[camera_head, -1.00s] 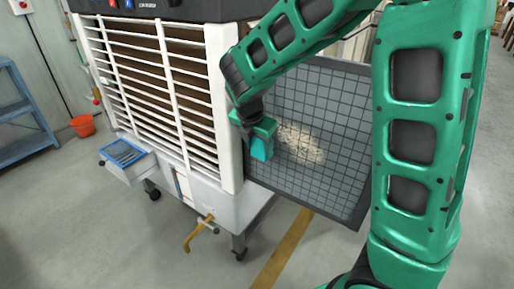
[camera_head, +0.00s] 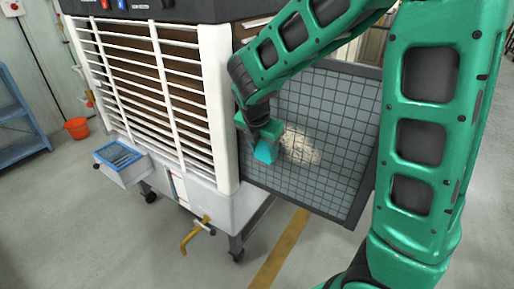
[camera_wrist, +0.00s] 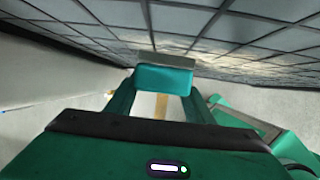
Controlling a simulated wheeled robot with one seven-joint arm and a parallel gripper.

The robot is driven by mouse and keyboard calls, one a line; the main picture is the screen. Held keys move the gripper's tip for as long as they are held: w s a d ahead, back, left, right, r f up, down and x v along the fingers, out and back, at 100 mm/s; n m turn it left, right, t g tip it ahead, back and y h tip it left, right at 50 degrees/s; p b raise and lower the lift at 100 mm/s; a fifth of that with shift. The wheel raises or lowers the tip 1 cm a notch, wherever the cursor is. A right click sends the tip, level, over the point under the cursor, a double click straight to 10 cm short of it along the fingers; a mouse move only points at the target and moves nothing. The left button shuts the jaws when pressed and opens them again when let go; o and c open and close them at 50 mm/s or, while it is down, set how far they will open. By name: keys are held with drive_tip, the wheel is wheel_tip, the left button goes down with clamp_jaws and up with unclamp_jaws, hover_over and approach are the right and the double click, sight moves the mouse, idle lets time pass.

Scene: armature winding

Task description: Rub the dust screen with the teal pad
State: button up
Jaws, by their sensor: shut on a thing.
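The dust screen (camera_head: 335,165) is a dark-framed grey panel with a square grid, standing out from the side of the white cooler. A pale beige dust patch (camera_head: 299,147) lies near its middle-left. My gripper (camera_head: 264,140) is shut on the teal pad (camera_head: 265,152), just left of the dust patch and close to the screen face. In the wrist view the teal pad (camera_wrist: 164,78) sits between the fingertips, with a grey layer along its far edge at the grid. I cannot tell whether that layer touches the screen.
The white slatted cooler (camera_head: 225,110) stands left of my gripper. A small open tray (camera_head: 122,170) and a yellow tap (camera_head: 196,236) stick out from its lower part. An orange bucket (camera_head: 76,128) and blue shelf (camera_head: 18,125) are far left. Floor in front is clear.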

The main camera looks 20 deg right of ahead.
drive_tip(key=shift+s+d, duration=1.05)
drive_tip(key=shift+s, duration=0.2)
drive_tip(key=shift+s+d, duration=1.05)
drive_tip(key=shift+s, duration=0.2)
drive_tip(key=shift+s+d, duration=0.55)
drive_tip(key=shift+s, duration=0.3)
drive_tip(key=shift+s+d, duration=0.5)
drive_tip(key=shift+s, duration=0.4)
drive_tip(key=shift+s+d, duration=0.55)
drive_tip(key=shift+s, duration=0.3)
drive_tip(key=shift+s+d, duration=0.8)
drive_tip(key=shift+s, duration=0.25)
drive_tip(key=shift+s+d, duration=0.25)
drive_tip(key=shift+s, duration=0.05)
drive_tip(key=shift+r, duration=0.15)
